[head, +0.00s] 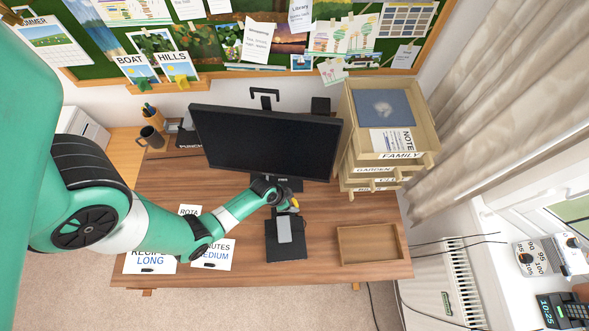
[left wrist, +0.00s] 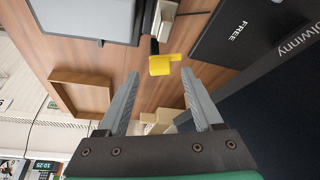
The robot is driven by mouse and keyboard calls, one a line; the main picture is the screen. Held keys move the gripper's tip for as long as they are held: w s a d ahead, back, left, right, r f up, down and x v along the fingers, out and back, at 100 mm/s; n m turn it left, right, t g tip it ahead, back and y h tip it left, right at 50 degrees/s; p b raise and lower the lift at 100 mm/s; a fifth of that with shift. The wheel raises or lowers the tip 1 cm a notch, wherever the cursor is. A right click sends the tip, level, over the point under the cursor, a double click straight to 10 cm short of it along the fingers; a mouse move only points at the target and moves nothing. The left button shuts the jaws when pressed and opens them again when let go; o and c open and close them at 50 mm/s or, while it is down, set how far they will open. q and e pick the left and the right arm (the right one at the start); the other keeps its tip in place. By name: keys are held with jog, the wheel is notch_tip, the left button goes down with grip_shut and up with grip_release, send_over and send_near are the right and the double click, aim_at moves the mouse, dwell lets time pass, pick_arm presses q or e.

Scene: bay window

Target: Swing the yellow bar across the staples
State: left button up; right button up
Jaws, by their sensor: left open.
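The yellow bar (left wrist: 161,65) shows in the left wrist view as a short bent piece with a dark stem, close to a pale metal piece (left wrist: 166,17). It lies beyond and between the spread fingertips of my left gripper (left wrist: 159,76), apart from them as far as I can tell. In the head view a bit of yellow (head: 294,203) shows at the end of my left arm, behind a black base with a grey top (head: 286,254). My left gripper is open and empty. I cannot make out separate staples. My right gripper is not in view.
A monitor (head: 263,140) stands close behind the arm's end. An empty wooden tray (head: 370,260) lies to the right, with stacked wooden drawers (head: 420,128) behind it. Paper cards (head: 212,255) lie under my left arm. The desk's front right edge is near the tray.

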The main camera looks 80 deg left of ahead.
aim_at(295, 203)
pick_arm(q)
jog(key=b+x, duration=0.1)
jog(key=x, duration=0.2)
jog(key=shift+w+f, duration=0.1)
jog(key=shift+w, duration=0.05)
grip_shut()
